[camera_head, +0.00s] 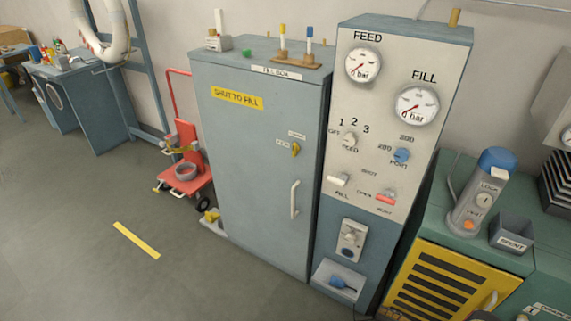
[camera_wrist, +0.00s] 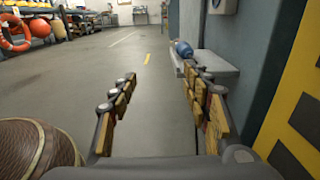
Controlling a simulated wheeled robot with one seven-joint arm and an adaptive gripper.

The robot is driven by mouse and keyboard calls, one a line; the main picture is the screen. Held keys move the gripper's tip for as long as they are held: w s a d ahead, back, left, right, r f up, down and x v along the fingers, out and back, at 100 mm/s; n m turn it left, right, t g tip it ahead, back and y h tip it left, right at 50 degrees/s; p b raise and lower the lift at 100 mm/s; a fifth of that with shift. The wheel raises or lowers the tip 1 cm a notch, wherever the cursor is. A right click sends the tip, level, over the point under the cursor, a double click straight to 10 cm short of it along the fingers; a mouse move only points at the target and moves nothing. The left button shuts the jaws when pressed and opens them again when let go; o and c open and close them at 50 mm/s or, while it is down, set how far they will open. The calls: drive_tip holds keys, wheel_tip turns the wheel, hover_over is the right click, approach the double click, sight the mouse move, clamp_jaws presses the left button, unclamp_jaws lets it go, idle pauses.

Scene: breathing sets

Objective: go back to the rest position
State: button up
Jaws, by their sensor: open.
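My gripper (camera_wrist: 158,80) is open and empty in the wrist view, its two padded fingers spread apart over bare floor. The right finger is close in the picture to a pale shelf (camera_wrist: 218,66) with a blue-ended item (camera_wrist: 183,48) on it. I cannot tell whether the finger touches the shelf. In the head view this shelf (camera_head: 325,277) sits low on the gauge panel (camera_head: 380,140), and the blue item (camera_head: 343,283) lies on it. I cannot make out my gripper in the head view.
The fill box cabinet (camera_head: 255,190) stands shut left of the panel. A yellow louvred cabinet (camera_head: 445,280) is at the right, and its yellow edge (camera_wrist: 290,100) is close in the wrist view. A brown ribbed round object (camera_wrist: 38,150) fills the lower left. Open floor (camera_head: 80,240) lies left.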

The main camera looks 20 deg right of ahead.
drive_tip(key=s+a+f+n+g+y, duration=0.1)
drive_tip(key=s+a+f+n+g, duration=0.1)
drive_tip(key=s+a+g, duration=0.4)
drive_tip(key=w+a+r+n+g+h+p, duration=0.1)
drive_tip(key=w+a+r+n+g+h, duration=0.3)
drive_tip(key=r, duration=1)
drive_tip(key=r+n+g+h+p, duration=0.15)
drive_tip(key=r+n, duration=0.45)
drive_tip(key=r, duration=0.9)
drive_tip(key=w+a+r+n+g+h, duration=0.1)
drive_tip(key=a+r+n+g+h, duration=0.25)
drive_tip(key=r, duration=1.05)
drive_tip(key=s+a+r+n+t+h+p, duration=0.1)
drive_tip(key=s+a+r+n+t+h, duration=0.1)
drive_tip(key=a+r+n, duration=0.4)
drive_tip(key=s+a+r+n+t+h+p, duration=0.1)
drive_tip(key=a+r+n+t, duration=0.4)
drive_tip(key=a+r, duration=1)
wheel_tip(320, 180, up, 8)
drive_tip(key=shift+s+a+r+n+h+p, duration=0.15)
drive_tip(key=shift+s+n+h+p, duration=0.2)
drive_tip(key=shift+s+n, duration=0.25)
